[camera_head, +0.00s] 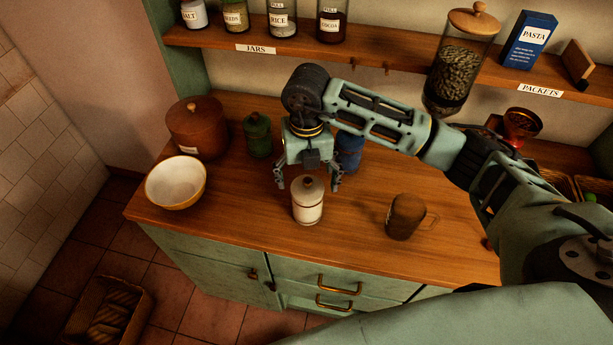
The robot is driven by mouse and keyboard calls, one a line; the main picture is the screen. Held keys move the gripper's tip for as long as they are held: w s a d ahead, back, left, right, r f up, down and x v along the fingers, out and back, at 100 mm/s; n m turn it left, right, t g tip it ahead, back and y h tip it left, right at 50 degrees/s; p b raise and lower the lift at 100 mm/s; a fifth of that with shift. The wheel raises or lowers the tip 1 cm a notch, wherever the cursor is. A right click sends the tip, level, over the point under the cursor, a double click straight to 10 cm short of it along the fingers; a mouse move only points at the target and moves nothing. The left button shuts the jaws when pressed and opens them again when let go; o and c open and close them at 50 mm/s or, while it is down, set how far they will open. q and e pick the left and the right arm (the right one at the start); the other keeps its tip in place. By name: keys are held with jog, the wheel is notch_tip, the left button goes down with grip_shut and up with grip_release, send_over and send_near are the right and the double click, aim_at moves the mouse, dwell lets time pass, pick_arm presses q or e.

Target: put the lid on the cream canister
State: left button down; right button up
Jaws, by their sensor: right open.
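The cream canister (308,212) stands upright on the wooden counter near its front edge. Its pale lid (306,188), with a small knob, appears to sit on top of the canister; I cannot tell whether it is fully seated. My right gripper (308,185) points down above the canister and is open, with one finger on each side of the lid. A gap shows between the left finger and the lid; contact on the right side is unclear. My left gripper is not in view.
A brown mug (405,217) stands to the right of the canister. A blue canister (349,152) is behind my gripper. A green canister (257,135), a brown pot (197,128) and a cream bowl (176,183) are to the left. A shelf of jars (395,50) runs above.

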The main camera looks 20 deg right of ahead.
jog(key=shift+r+p, duration=0.55)
jog(key=shift+r, duration=0.55)
jog(key=shift+r, duration=0.1)
notch_tip(320, 180, up, 12)
dwell(1.4)
